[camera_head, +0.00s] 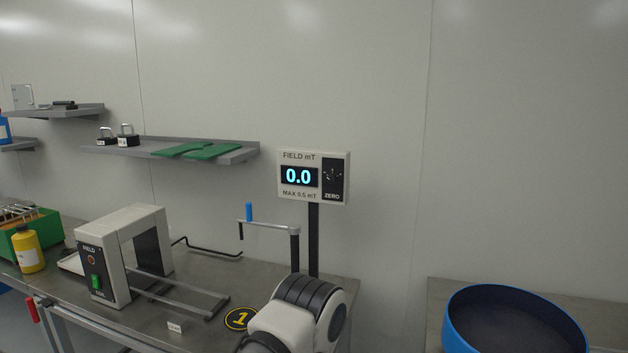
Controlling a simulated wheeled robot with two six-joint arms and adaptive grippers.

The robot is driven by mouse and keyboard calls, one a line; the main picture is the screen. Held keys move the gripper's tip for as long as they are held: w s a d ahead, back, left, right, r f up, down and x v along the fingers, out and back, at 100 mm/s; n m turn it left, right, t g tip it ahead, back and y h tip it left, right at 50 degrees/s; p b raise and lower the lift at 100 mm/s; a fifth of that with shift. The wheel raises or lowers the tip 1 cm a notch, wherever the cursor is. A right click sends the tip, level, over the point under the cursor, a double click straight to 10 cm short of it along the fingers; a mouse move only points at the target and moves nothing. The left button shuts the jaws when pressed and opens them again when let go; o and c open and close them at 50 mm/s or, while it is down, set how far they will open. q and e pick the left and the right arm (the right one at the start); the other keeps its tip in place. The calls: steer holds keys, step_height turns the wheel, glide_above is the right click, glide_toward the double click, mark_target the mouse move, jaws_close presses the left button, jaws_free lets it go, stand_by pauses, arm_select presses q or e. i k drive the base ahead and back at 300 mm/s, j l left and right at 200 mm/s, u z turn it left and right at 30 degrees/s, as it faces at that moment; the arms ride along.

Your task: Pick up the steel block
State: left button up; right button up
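I cannot make out a steel block for certain in the head view. A green box (32,258) at the far left holds several thin metal-looking pieces that are too small to identify. Neither of my grippers is in view. A white and dark jointed arm link of mine shows at the bottom centre, covering part of the table there.
A white tunnel-shaped machine (118,255) with rails stands on the steel table (195,270), a yellow bottle (29,250) to its left. A field meter (313,178) reads 0.0. A wall shelf (115,150) holds two handled black blocks. A blue round tub (463,335) is lower right.

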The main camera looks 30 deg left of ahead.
mark_target(178, 324)
steer(key=u, duration=1.85)
